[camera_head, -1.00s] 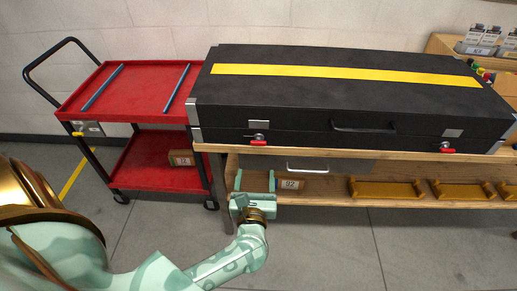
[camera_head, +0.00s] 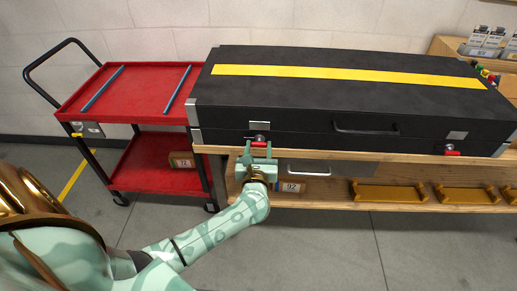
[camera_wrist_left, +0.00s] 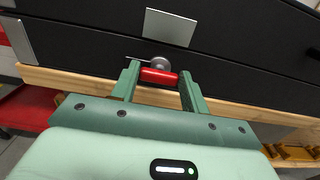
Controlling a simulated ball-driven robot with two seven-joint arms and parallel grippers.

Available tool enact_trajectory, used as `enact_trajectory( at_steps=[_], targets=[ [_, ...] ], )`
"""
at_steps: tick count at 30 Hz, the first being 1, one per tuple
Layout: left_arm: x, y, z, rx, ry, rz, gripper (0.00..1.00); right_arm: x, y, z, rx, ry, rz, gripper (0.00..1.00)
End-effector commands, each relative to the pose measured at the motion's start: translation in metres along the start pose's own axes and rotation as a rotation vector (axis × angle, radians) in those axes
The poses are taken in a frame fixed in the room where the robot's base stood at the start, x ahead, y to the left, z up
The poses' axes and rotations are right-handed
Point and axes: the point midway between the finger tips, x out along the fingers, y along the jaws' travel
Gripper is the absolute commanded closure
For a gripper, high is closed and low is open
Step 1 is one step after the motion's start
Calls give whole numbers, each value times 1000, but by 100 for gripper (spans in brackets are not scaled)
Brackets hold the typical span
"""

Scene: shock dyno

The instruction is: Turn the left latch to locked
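The black case (camera_head: 300,110) with a yellow stripe lies on the wooden bench. Its left latch has a red handle (camera_wrist_left: 159,77) and a round metal pivot (camera_wrist_left: 158,62), below a metal plate (camera_wrist_left: 170,27). In the left wrist view the red handle lies crosswise, between the fingertips of my left gripper (camera_wrist_left: 160,82). The fingers are apart, one on each side of the handle; I cannot tell whether they touch it. In the head view my left gripper (camera_head: 257,150) covers part of this latch. The right latch (camera_head: 451,150) has a red handle too. My right gripper is not in view.
A red cart (camera_head: 140,85) with two blue rods stands left of the bench. The bench's wooden front edge (camera_wrist_left: 80,84) runs just under the case. A lower shelf holds a box (camera_head: 290,187) and yellow brackets (camera_head: 390,192).

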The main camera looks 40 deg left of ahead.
Motion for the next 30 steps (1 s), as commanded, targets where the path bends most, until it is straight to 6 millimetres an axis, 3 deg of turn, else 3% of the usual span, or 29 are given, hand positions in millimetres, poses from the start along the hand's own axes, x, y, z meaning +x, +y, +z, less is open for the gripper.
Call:
enact_trajectory(
  at_steps=[2,14,30],
  targets=[
    [0,0,0,0,0,0,78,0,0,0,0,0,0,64],
    [0,0,1,54,-1,0,77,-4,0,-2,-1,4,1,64],
    [-1,-3,2,487,1,0,77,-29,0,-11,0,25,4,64]
  ],
)
